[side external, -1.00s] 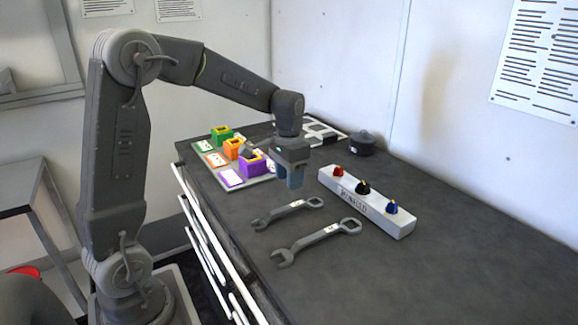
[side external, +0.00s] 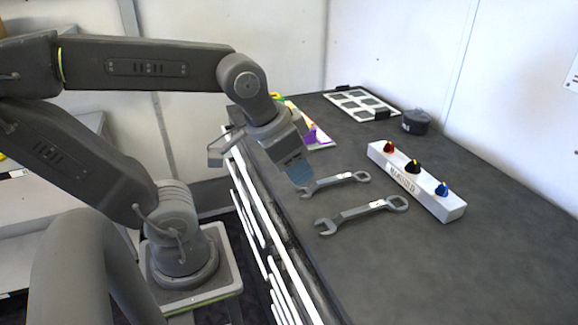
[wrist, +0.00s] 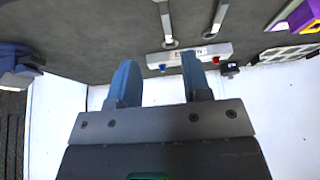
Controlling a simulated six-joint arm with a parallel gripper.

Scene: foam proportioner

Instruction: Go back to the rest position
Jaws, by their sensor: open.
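My gripper (side external: 298,178) is in the air near the bench's front edge, tilted, with its blue fingers pointing down and to the right. In the wrist view my gripper (wrist: 158,75) has its two fingers apart with nothing between them. In the side view the fingertips overlap the open end of the smaller wrench (side external: 335,182); I cannot tell the gap from this view alone. The wrist view looks across the bench top toward the white wall.
A larger wrench (side external: 362,212) lies on the dark bench (side external: 450,265). Behind are a white block with red, black and blue knobs (side external: 425,188), a black round object (side external: 416,122) and a framed panel (side external: 350,98). A purple box (wrist: 302,16) shows at the wrist view's edge.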

